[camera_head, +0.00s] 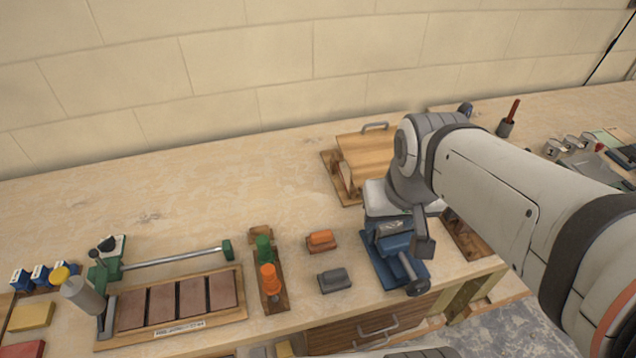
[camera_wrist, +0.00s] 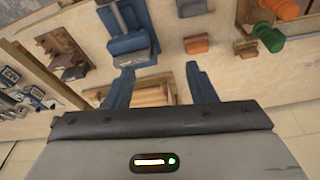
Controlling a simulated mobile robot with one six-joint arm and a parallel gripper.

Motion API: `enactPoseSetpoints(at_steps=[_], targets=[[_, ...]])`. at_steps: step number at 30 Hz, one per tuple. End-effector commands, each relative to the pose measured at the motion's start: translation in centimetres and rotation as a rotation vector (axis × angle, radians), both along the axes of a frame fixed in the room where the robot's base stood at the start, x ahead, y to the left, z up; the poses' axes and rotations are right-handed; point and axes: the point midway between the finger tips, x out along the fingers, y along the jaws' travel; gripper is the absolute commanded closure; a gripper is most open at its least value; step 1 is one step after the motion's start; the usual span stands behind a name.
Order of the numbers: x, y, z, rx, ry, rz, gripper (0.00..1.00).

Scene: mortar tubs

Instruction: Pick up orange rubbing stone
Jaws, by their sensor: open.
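The orange rubbing stone (camera_head: 321,237) is a small block on a dark base, lying flat on the bench left of the blue vise. It also shows in the wrist view (camera_wrist: 197,43), beyond and a little right of my right fingertip, apart from it. A similar grey stone (camera_head: 335,280) lies nearer the bench's front edge. My gripper (camera_wrist: 159,76) is open and empty, its two blue fingers spread wide above the bench. In the head view it is above the vise area, and its fingertips are hard to make out there.
The blue vise (camera_head: 395,255) stands right of the stones. A wooden rack with green and orange knobbed tools (camera_head: 267,270) stands to their left. A wooden box with a handle (camera_head: 368,158) is behind. Clear bench lies behind the orange stone, towards the block wall (camera_head: 200,70).

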Motion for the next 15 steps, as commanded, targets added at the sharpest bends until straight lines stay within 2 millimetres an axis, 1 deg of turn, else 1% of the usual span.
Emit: enactPoseSetpoints(at_steps=[1, 3, 5, 8, 9, 13, 15], targets=[[0.8, 0.7, -0.5, 0.000, 0.016, 0.006, 0.45], [2.1, 1.9, -1.3, -0.001, 0.039, 0.016, 0.39], [3.6, 2.5, -2.3, -0.002, 0.065, 0.034, 0.34], [6.3, 3.7, -4.4, -0.004, 0.110, 0.066, 0.26], [7.4, 4.2, -5.4, -0.006, 0.127, 0.080, 0.23], [10.5, 6.0, -9.0, -0.011, 0.183, 0.121, 0.12], [11.8, 6.9, -10.9, -0.015, 0.208, 0.140, 0.11]])
